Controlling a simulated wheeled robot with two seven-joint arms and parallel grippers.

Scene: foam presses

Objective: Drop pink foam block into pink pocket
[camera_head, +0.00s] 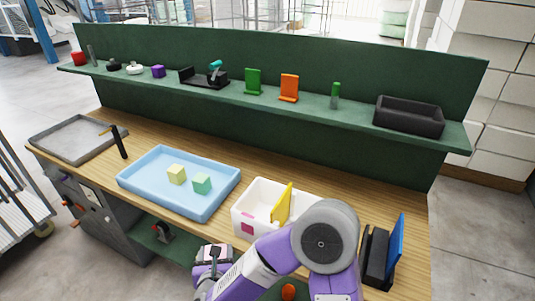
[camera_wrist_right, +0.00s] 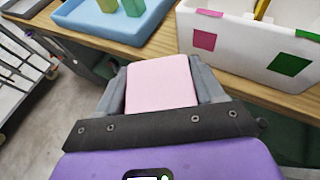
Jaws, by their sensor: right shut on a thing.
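My right gripper (camera_head: 213,256) is shut on a pale pink foam block (camera_wrist_right: 161,84). It is in front of the table's front edge, left of and below the white box (camera_head: 240,213) in the head view. In the right wrist view the block sits between both fingers of the gripper (camera_wrist_right: 162,78). The box has a pink label (camera_head: 247,228) on its front left and a green label (camera_wrist_right: 290,65) farther right. The pink pocket (camera_head: 259,199) is the left part, beside an upright yellow panel (camera_head: 281,204). My arm hides the box's right part. My left gripper is not in view.
A blue tray (camera_head: 145,188) left of the box holds a yellow block (camera_head: 177,174) and a green block (camera_head: 202,183). A dark fixture with a blue panel (camera_head: 396,249) stands at the right. A grey tray (camera_head: 68,145) lies far left. A green shelf (camera_head: 222,101) with several objects runs behind.

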